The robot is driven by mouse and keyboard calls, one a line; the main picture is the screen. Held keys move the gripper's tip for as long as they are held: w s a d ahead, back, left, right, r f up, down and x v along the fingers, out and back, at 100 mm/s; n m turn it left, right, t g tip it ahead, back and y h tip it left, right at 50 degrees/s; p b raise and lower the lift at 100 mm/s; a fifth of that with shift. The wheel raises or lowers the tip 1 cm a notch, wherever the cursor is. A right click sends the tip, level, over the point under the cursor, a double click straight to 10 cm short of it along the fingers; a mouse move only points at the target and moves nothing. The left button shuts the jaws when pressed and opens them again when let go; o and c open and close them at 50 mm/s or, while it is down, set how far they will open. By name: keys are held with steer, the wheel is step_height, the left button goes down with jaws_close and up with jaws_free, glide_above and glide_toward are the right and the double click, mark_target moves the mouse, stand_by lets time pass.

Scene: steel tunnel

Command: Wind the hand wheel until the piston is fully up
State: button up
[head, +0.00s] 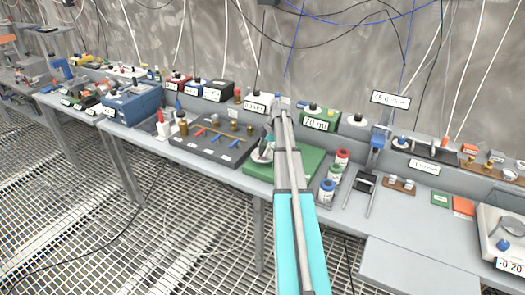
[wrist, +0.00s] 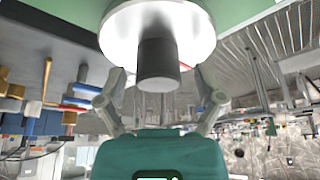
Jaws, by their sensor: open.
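A white disc, which looks like the hand wheel (wrist: 195,35), fills the top middle of the wrist view with a dark grey round handle (wrist: 157,58) standing out from it. My gripper (wrist: 160,85) is open, with one finger on each side of the handle; I cannot tell whether either finger touches it. In the head view the white wheel (head: 258,155) shows partly on a green base (head: 300,165), with my gripper (head: 267,146) at it and my arm hiding much of it. I cannot make out the piston for sure.
A green box labelled 70 ml (head: 320,118) stands behind. The bench front at right (head: 410,265) is clear.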

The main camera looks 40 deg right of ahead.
steer(key=c, duration=1)
steer(key=shift+a, duration=0.4)
steer(key=shift+c, duration=0.7)
steer(key=shift+d, duration=0.35)
